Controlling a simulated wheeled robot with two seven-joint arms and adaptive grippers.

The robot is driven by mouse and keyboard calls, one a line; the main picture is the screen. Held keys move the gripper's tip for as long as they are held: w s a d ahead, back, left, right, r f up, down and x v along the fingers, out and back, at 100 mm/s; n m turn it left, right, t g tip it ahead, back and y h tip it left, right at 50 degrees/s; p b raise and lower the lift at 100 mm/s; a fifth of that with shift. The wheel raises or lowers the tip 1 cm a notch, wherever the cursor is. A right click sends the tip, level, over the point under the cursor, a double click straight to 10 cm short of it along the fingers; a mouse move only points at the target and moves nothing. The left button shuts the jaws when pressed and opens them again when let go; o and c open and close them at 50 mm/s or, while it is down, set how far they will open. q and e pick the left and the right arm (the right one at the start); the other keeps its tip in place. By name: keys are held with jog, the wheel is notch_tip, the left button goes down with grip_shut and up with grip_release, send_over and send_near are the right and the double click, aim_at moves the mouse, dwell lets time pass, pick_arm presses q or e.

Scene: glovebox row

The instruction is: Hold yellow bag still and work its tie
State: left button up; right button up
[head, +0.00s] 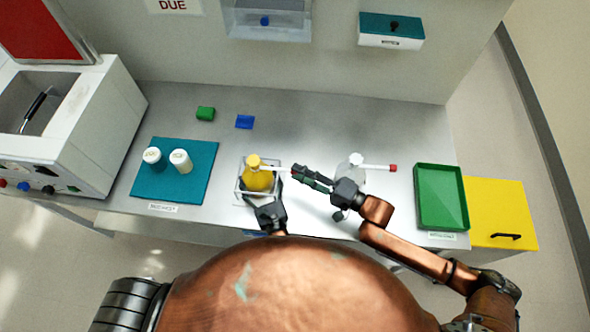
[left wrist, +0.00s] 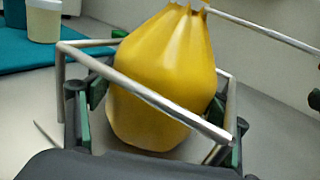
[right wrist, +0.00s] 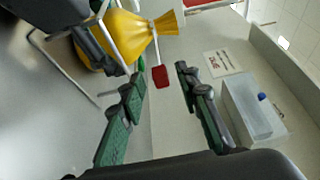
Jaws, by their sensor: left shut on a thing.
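The yellow bag (head: 258,181) stands in a thin wire frame (left wrist: 150,95), its neck gathered at the top. My left gripper (left wrist: 158,112) has its fingers on both sides of the bag and is shut on it. The bag's tie (left wrist: 265,28) is a pale strap running sideways from the neck, with a red tab (right wrist: 161,76) at its end. My right gripper (right wrist: 160,82) is open, and the red tab appears in the gap between its fingertips in the right wrist view. I cannot tell whether either finger touches the tab.
A green tray (head: 419,222) lies farther right. A teal mat (head: 205,152) with two white-lidded jars is left. Green (head: 205,114) and blue (head: 245,122) pieces lie behind.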

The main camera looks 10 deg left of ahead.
jog(key=v, duration=0.9)
jog(key=shift+d, duration=0.3)
jog(key=shift+s, duration=0.15)
pick_arm(q)
jog(key=o, duration=1.5)
jog(key=shift+o, duration=0.2)
